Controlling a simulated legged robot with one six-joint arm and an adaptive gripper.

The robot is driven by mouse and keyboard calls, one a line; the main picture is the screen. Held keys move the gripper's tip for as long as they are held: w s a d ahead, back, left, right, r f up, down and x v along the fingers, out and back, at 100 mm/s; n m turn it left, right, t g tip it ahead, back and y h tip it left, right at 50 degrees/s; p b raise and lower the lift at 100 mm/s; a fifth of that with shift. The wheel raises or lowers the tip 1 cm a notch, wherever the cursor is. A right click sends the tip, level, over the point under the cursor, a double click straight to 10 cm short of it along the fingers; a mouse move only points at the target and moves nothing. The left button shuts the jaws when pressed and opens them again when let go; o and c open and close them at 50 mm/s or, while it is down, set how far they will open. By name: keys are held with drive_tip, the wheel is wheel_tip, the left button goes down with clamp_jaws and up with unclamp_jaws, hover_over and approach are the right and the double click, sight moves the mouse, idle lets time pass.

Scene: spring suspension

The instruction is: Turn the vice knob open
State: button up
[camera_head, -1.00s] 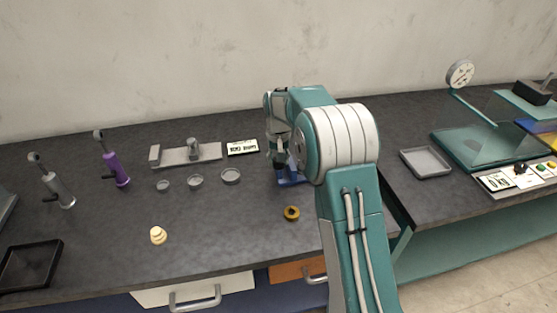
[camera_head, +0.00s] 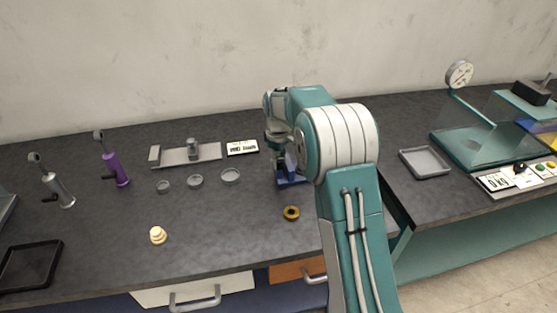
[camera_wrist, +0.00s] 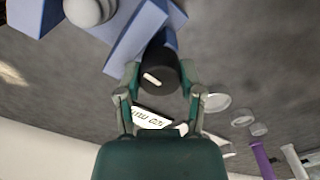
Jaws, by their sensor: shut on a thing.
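The blue vice (camera_head: 292,182) stands on the dark bench, partly hidden behind my arm. In the wrist view its blue body (camera_wrist: 136,38) fills the top middle, with a round grey part (camera_wrist: 88,10) beside it. The black knob (camera_wrist: 156,77), with a pale mark on its face, sits at the vice's near end. My gripper (camera_wrist: 159,72) is shut on the knob, one finger on each side. In the head view my gripper (camera_head: 277,150) is small and partly hidden by my arm.
A brass ring (camera_head: 291,213) lies in front of the vice. Small grey dishes (camera_head: 195,182), a metal fixture (camera_head: 186,155) and a white label (camera_head: 242,148) are to the left. A grey tray (camera_head: 425,162) is to the right.

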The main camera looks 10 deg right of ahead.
drive_tip(key=shift+a+f+n, duration=0.1)
drive_tip(key=shift+f+n, duration=0.15)
drive_tip(key=shift+n, duration=0.25)
drive_tip(key=o, duration=1.2)
drive_tip(key=shift+w, duration=0.1)
drive_tip(key=shift+c, duration=0.2)
wheel_tip(320, 180, up, 12)
drive_tip(key=shift+w, duration=0.15)
drive_tip(key=shift+a, duration=0.1)
